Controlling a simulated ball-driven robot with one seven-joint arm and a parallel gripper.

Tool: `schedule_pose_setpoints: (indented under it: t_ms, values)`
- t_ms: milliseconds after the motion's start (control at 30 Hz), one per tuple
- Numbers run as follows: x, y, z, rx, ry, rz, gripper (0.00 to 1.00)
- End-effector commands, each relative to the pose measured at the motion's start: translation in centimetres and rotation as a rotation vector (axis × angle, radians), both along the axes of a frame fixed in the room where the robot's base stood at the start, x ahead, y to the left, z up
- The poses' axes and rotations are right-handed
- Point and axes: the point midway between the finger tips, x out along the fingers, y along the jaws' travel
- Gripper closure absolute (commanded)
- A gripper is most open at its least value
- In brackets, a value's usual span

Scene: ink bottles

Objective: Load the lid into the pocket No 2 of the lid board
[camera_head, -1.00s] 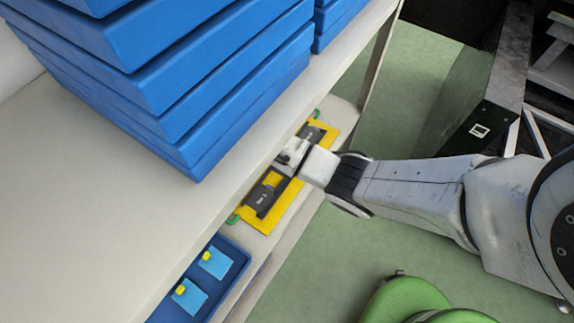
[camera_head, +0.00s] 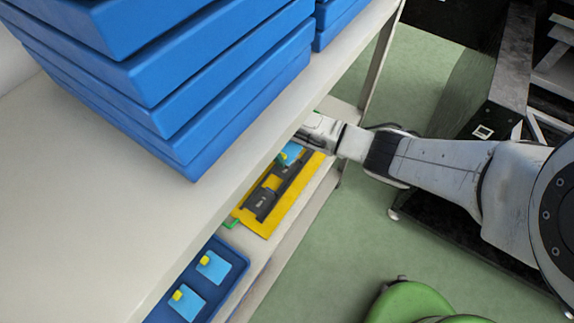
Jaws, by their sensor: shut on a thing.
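The lid board (camera_head: 270,228) is a yellow plate with a dark grey holder on it, lying on the lower shelf. A label on its near grey block is too small to read surely. My gripper (camera_head: 298,143) is over the far end of the board and hides that end. It is shut on a light blue lid (camera_head: 289,153), of which only part shows below the fingers. I cannot tell whether the lid touches the board or which pocket lies under it.
A blue tray (camera_head: 240,251) with two light blue pieces with yellow knobs stands nearer on the lower shelf. The upper shelf (camera_head: 120,220) overhangs close to my gripper, with stacked blue crates (camera_head: 235,105) on it. Green floor lies to the right.

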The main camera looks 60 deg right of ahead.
Motion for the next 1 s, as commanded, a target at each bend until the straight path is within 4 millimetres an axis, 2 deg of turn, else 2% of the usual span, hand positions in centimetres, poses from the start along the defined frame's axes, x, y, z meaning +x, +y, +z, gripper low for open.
schedule_pose_setpoints:
  t_ms: [100,333,500,600,967,1000]
  values:
    - [0.0,0.0,-2.2,0.0,0.003,-0.001,0.46]
    - [0.0,0.0,-4.4,-0.001,0.002,-0.002,0.46]
    - [0.0,0.0,-6.7,-0.001,0.001,-0.002,0.46]
    - [0.1,0.0,-7.3,-0.001,-0.001,-0.003,0.46]
    - [0.1,0.0,-7.7,0.0,-0.001,-0.003,0.46]
    - [0.1,0.0,-7.6,0.0,-0.001,-0.003,0.13]
